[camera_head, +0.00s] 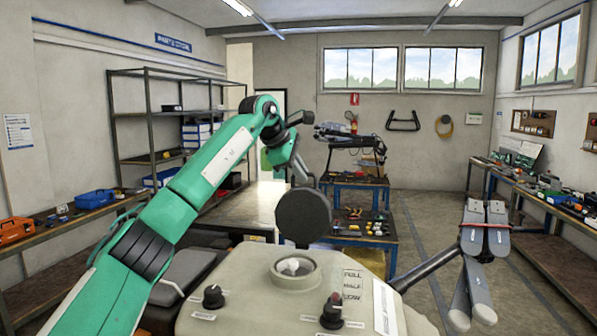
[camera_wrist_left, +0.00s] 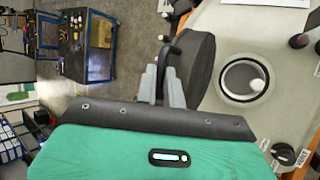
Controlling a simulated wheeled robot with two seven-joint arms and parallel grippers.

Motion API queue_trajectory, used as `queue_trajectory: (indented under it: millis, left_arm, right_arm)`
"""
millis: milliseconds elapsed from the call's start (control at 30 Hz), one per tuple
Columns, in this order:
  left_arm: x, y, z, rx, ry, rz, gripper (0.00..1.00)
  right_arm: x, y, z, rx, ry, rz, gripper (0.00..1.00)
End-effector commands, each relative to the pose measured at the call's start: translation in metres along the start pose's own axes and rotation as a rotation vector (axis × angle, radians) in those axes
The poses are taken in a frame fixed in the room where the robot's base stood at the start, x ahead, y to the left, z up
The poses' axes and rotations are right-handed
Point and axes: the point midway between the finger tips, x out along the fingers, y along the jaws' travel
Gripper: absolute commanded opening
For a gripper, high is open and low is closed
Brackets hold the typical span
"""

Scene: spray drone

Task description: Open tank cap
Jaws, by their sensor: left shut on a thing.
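The tank (camera_head: 240,300) is a pale beige body at the bottom of the head view, with a round opening (camera_head: 295,269) that is uncovered and shows something white inside. The dark round tank cap (camera_head: 303,216) stands upright behind the opening, tilted open. In the left wrist view the cap (camera_wrist_left: 197,65) is beside the opening (camera_wrist_left: 243,78). My left gripper (camera_wrist_left: 165,82) is shut on the cap's black curved handle. In the head view its fingers are mostly hidden behind the cap. My right gripper is not in view.
Dark knobs (camera_head: 213,296) stand on the tank top. Grey folded drone arms with a red strap (camera_head: 485,215) are at the right. A blue-framed workbench (camera_head: 365,240) stands behind. Shelves and benches line the walls. Floor is clear at the right centre.

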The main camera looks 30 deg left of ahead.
Motion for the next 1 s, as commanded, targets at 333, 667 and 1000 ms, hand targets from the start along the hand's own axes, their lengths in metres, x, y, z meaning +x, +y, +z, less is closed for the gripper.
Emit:
queue_trajectory:
  millis: [333, 667, 1000]
  left_arm:
    - [0.009, 0.016, -0.003, -0.038, -0.002, -0.08, 0.0]
    - [0.016, 0.025, -0.006, -0.06, -0.001, -0.133, 0.0]
    - [0.019, 0.029, -0.008, -0.068, -0.002, -0.153, 0.0]
  right_arm:
    - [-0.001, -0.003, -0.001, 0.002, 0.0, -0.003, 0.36]
    - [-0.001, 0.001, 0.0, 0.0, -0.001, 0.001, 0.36]
    - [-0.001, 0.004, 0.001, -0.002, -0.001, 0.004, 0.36]
